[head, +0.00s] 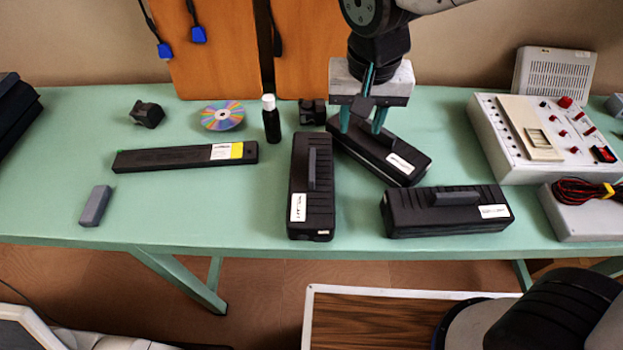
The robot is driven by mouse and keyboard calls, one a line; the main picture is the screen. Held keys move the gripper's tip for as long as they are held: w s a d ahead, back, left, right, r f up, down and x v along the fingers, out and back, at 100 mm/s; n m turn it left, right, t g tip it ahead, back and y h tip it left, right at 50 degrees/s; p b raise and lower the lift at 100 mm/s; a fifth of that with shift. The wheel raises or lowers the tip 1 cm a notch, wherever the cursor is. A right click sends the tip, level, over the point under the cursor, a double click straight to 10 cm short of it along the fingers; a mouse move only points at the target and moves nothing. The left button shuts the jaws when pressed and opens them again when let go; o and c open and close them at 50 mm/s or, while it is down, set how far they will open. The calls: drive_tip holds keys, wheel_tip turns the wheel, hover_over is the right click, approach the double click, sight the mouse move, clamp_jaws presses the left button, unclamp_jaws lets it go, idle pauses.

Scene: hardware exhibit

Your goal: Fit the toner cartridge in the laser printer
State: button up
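Three black toner-like cartridges with top handles and white labels lie on the green table: one upright in the picture (322,205), one slanted behind (405,172), one lying crosswise at right (460,222). A longer, flatter black cartridge (180,159) with a yellow-and-white label lies at left. The label text is too small to read. My gripper (363,126) points down over the far end of the slanted cartridge, its teal fingers apart. They hide part of that cartridge; whether they touch it I cannot tell. I cannot identify a laser printer in this view.
A control box (525,150) and a grey box with red cable (580,215) stand at right. A bottle (271,122), disc (222,117), small black parts (147,113) and a grey block (96,206) lie around. The table's front left is mostly clear.

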approach(312, 163)
drive_tip(key=f, duration=0.6)
drive_tip(key=w+f, duration=0.1)
drive_tip(key=f, duration=0.1)
drive_tip(key=shift+f, duration=0.4)
clamp_jaws()
drive_tip(key=shift+r, duration=0.1)
idle(0.7)
